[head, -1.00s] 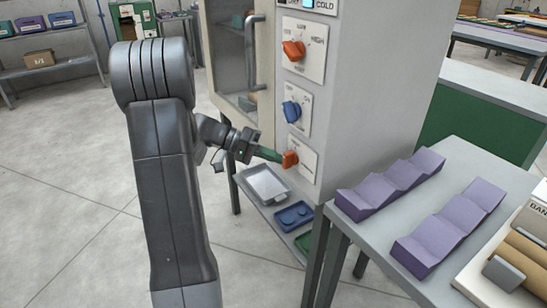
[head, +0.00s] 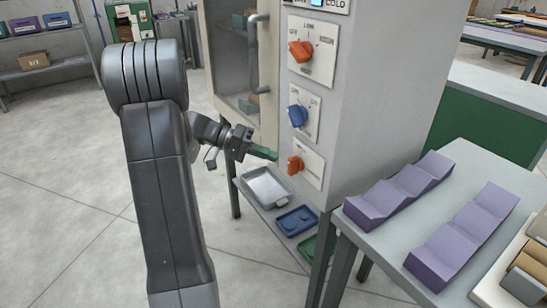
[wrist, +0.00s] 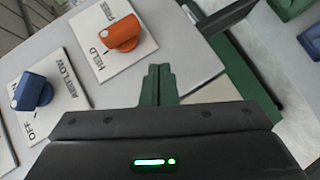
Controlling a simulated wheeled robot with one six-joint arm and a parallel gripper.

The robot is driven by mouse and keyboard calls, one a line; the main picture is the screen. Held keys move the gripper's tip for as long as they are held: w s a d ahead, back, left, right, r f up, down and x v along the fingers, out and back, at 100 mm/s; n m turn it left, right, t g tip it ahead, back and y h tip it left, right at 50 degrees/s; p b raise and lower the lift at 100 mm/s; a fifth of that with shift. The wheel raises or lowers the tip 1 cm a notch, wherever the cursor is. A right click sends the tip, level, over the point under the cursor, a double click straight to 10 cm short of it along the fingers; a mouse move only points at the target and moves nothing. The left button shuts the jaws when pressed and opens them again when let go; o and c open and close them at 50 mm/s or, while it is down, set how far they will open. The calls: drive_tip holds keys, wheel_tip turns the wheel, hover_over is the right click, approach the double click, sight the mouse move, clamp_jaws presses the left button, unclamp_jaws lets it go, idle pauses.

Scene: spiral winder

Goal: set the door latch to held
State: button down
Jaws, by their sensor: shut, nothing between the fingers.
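The latch knob is the lowest orange knob (head: 295,165) on the cabinet's front panel. In the wrist view the orange knob (wrist: 121,33) sits on a white plate (wrist: 137,57) lettered HELD and FREE. I cannot tell clearly which word it points to. My gripper (head: 274,154) is shut and empty, its green fingertips just left of the knob and apart from it. In the wrist view the closed fingertips (wrist: 158,72) are below and right of the knob, in front of bare panel. The cabinet's glass door (head: 237,60) has a grey handle (head: 254,62).
A blue knob (head: 298,115) and an upper orange knob (head: 300,51) are above the latch knob. Below, a shelf holds a metal tray (head: 265,187), a blue tray (head: 296,220) and a green tray (head: 310,249). A table at right carries purple wavy blocks (head: 400,190).

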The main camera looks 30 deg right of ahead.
drive_tip(key=w+a, duration=0.5)
drive_tip(key=a, duration=0.2)
drive_tip(key=shift+w+p, duration=0.3)
drive_tip(key=shift+p, duration=0.1)
drive_tip(key=shift+r, duration=0.1)
